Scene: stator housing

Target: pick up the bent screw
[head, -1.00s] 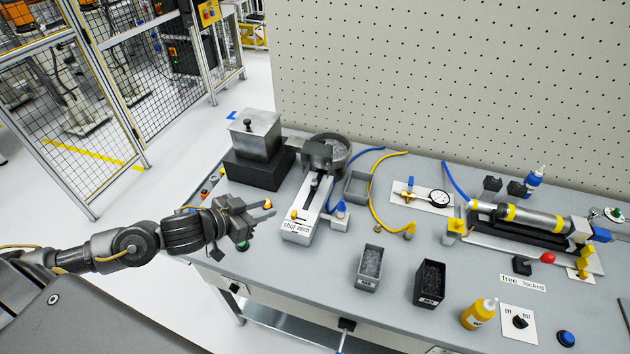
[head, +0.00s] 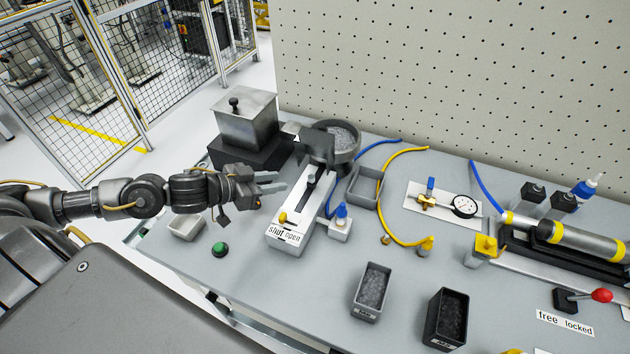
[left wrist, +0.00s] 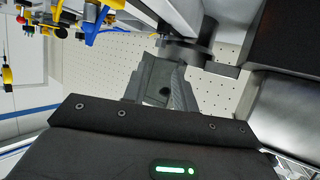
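I cannot make out a bent screw in either view. The screw feeder has a grey round bowl (head: 346,137) of small grey parts and a pale sloping track (head: 299,216) labelled "shut open", with a dark slot and a yellow knob. My left gripper (head: 283,182) is just left of the track's upper part. Its two fingers point right with a small gap between them, and nothing shows in them. The left wrist view shows the grey fingers (left wrist: 162,84) in front of the pegboard, with a dark round part beyond. My right gripper is out of view.
A metal box with a lid (head: 245,121) stands behind my left gripper. A green button (head: 220,249) and a pale tray (head: 187,227) are in front of it. A grey bin (head: 372,291), a black bin (head: 447,319) and an empty grey tray (head: 366,188) lie to the right.

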